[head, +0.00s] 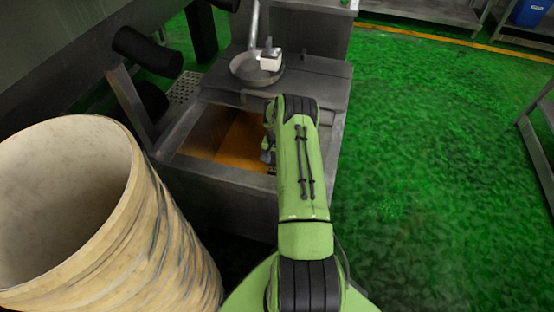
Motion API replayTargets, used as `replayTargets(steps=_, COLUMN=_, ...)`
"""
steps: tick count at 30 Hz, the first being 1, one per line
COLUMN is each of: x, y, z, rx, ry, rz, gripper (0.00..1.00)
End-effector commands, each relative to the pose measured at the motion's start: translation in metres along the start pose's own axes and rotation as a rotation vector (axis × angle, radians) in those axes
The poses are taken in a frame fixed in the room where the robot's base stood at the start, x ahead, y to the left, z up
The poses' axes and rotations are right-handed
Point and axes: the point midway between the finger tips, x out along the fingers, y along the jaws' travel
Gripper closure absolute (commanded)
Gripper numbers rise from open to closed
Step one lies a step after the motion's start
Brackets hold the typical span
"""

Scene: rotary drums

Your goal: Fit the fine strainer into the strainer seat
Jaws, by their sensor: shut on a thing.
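My gripper (267,156) shows only as small dark parts at the left side of my green arm, above the right part of the open tank. The arm hides most of it. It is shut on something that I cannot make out. A round, shallow grey metal dish (246,70) sits on the grey top behind the tank, with a white block (271,62) at its right side. I cannot tell whether this dish is the fine strainer or the strainer seat. I cannot identify the other of the two.
The open metal tank (190,123) holds orange-brown liquid (238,143). A large pale drum (150,245) stands at the left, near dark rollers (147,48). The green floor (430,150) to the right is clear.

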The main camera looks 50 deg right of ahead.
Motion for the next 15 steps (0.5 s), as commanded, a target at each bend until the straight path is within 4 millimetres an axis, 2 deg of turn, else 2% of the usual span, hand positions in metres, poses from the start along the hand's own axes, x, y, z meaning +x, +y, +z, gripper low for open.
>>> replayTargets(steps=15, x=0.013, y=0.0, z=0.0, rx=0.0, ry=0.001, rz=0.0, gripper=0.95)
